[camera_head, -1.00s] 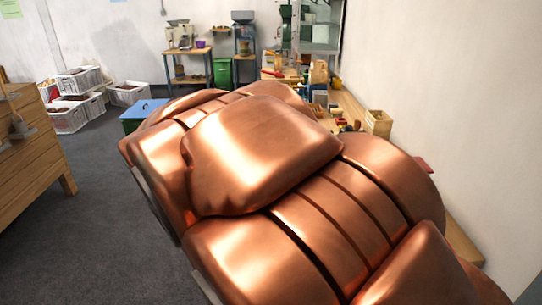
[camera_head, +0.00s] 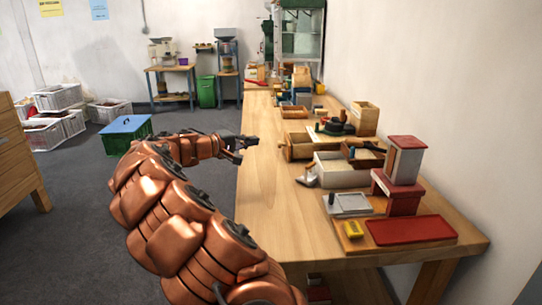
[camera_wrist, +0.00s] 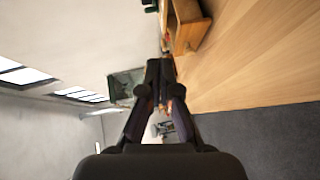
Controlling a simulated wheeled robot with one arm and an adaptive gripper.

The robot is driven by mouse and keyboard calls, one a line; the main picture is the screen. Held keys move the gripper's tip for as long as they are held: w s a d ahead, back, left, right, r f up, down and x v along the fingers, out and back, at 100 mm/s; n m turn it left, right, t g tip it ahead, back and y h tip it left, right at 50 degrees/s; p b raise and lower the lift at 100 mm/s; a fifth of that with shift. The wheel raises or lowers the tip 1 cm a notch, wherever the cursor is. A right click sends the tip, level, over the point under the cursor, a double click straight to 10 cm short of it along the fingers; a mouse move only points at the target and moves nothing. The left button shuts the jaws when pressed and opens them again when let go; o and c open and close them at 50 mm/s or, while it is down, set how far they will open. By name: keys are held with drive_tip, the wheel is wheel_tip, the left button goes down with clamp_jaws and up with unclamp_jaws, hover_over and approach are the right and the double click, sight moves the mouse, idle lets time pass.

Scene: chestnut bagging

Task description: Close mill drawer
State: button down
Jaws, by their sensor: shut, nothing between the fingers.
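My gripper (camera_head: 247,146) is at the left edge of the wooden bench, with its fingers shut and empty. In the wrist view its dark fingers (camera_wrist: 160,80) lie close together. To its right on the bench is a wooden box (camera_head: 299,152), which looks like a drawer sticking out leftward from a mill with a dark top (camera_head: 363,149). How far it is open is hard to tell. My gripper is apart from it, with bare bench between. A wooden box with a small knob (camera_wrist: 188,27) shows at the top of the wrist view; I cannot tell whether it is the same one.
The bench (camera_head: 262,195) is bare along its left side. A white box with a scoop (camera_head: 338,170), a red-and-white stand (camera_head: 403,170) and a red tray (camera_head: 412,230) are nearer. Another wooden box (camera_head: 364,118) stands by the wall. A blue-lidded crate (camera_head: 126,125) stands on the floor.

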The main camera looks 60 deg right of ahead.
drive_tip(key=w+d+f+t+b, duration=0.1)
drive_tip(key=w+f, duration=0.1)
drive_tip(key=f, duration=0.1)
drive_tip(key=w+d+f+n+h+b, duration=0.1)
drive_tip(key=w+d+f, duration=0.1)
drive_tip(key=w+f, duration=0.1)
drive_tip(key=w+d+f+n+t+h+b, duration=0.1)
drive_tip(key=w+d+f, duration=0.1)
drive_tip(key=w+f, duration=0.1)
drive_tip(key=shift+w+d+t, duration=0.2)
drive_tip(key=shift+w+t, duration=0.05)
drive_tip(key=shift+t, duration=0.05)
drive_tip(key=shift+d, duration=0.2)
drive_tip(key=d, duration=0.6)
drive_tip(key=s+d, duration=0.1)
drive_tip(key=d, duration=0.2)
drive_tip(key=shift+d+f+p, duration=0.1)
drive_tip(key=shift+d+p, duration=0.1)
drive_tip(key=shift+p, duration=0.1)
drive_tip(key=shift+s+d+f, duration=0.1)
drive_tip(key=shift+s+d, duration=1.2)
drive_tip(key=shift+s, duration=0.15)
